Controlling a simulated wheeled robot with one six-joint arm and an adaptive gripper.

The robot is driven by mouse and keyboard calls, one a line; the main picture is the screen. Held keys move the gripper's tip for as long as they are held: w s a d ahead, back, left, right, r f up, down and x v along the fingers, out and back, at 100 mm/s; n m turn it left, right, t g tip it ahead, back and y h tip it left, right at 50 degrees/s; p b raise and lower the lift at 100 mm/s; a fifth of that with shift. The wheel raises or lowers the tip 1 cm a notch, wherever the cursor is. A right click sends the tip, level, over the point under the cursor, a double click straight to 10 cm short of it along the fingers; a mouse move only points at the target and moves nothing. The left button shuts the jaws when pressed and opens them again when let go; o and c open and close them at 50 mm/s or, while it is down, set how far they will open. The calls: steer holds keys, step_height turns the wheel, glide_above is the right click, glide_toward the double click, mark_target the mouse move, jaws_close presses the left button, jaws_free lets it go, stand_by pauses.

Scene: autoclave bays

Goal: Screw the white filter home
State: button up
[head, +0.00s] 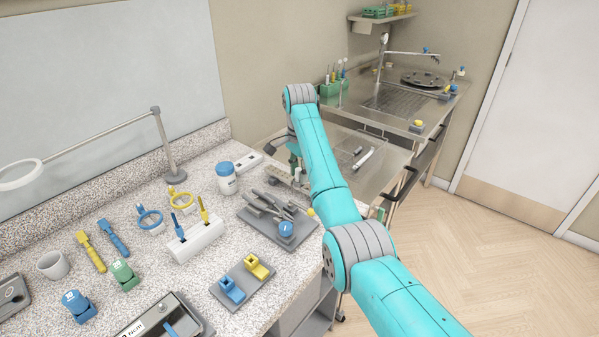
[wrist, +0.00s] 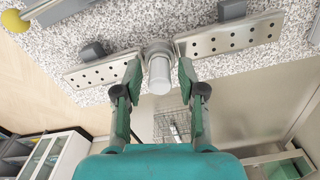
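The white filter (wrist: 160,76) is a short pale cylinder in the wrist view, sticking out toward the camera from a grey round collar at the counter's edge. My gripper (wrist: 160,70) has its two green-and-dark fingers on either side of the filter. Narrow gaps show between the fingers and the cylinder, so it looks open around the filter and not closed on it. How far the filter is seated in the collar cannot be told. In the head view my gripper (head: 295,160) is at the counter's far right end, mostly hidden by my arm, and the filter cannot be made out.
Perforated metal plates (wrist: 105,73) (wrist: 230,38) flank the collar. A grey tray (head: 262,228) with tools and a blue-lidded jar (head: 227,180) stand nearby on the speckled counter. A steel sink bench (head: 435,105) is beyond. Wooden floor (head: 500,250) on the right is clear.

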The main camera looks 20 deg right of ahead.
jaws_close()
steer(key=shift+m, duration=1.7)
steer(key=shift+o, duration=0.9)
jaws_free()
steer(key=shift+m, duration=0.4)
